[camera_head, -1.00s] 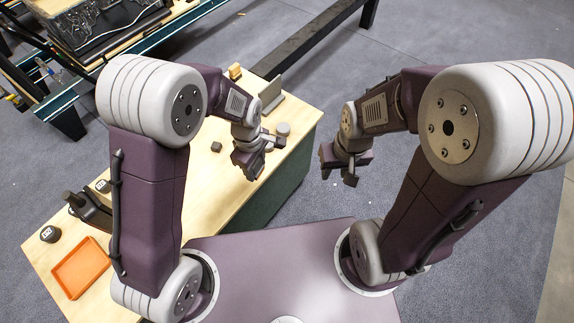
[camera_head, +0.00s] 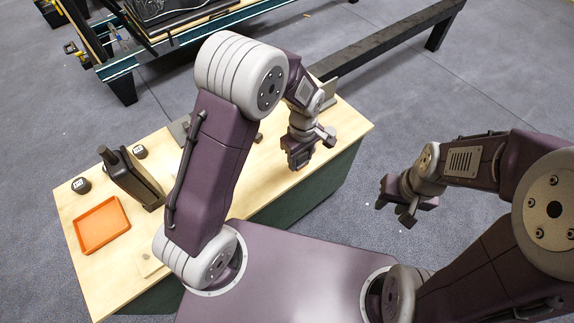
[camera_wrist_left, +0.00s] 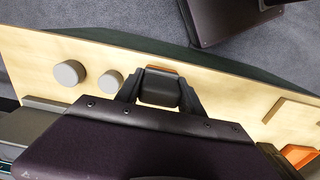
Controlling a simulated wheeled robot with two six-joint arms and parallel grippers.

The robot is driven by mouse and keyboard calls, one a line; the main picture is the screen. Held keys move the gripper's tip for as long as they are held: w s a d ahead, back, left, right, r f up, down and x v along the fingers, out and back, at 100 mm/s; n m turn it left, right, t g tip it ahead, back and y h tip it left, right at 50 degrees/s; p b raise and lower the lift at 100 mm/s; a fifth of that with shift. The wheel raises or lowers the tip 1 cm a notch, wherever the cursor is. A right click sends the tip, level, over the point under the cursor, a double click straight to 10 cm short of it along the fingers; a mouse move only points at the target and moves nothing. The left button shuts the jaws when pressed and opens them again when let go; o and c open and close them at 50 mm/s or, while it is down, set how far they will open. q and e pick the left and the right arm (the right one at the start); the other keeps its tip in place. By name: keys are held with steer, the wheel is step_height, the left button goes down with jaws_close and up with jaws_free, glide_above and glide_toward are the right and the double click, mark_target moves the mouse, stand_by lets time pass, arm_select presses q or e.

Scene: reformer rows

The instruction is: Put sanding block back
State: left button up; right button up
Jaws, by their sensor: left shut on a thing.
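My left gripper (camera_head: 299,160) is low over the right part of the wooden table top (camera_head: 215,205) in the head view. In the left wrist view the left gripper (camera_wrist_left: 158,92) is shut on a dark grey block with an orange edge (camera_wrist_left: 158,90), which looks like the sanding block. In the head view the block is hard to make out from the gripper. I cannot tell whether it touches the table. My right gripper (camera_head: 408,205) hangs empty over the floor, right of the table; its finger gap is unclear.
Two grey cylinders (camera_wrist_left: 68,73) (camera_wrist_left: 110,80) stand beside the left gripper. A reformer frame (camera_head: 175,38) is behind the table.

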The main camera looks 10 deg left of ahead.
arm_select(q)
glide_above(287, 168)
step_height(287, 168, down, 3)
steer(key=shift+b, duration=0.3)
steer(key=shift+f+b, duration=0.6)
steer(key=shift+f, duration=1.45)
steer(key=shift+s, duration=0.1)
steer(key=shift+f, duration=0.1)
steer(key=o, duration=1.3)
step_height(287, 168, up, 12)
steer(key=p, duration=0.4)
steer(key=s+a+m, duration=0.2)
steer(key=s+m, duration=0.1)
steer(key=s, duration=0.1)
steer(key=s+a+r+m, duration=0.1)
steer(key=s+a+m, duration=0.1)
steer(key=s+m, duration=0.1)
steer(key=s+a+r+m+t, duration=0.1)
steer(key=s+a+m, duration=0.1)
steer(key=s+m, duration=0.2)
steer(key=shift+s+b, duration=0.3)
steer(key=shift+s, duration=0.75)
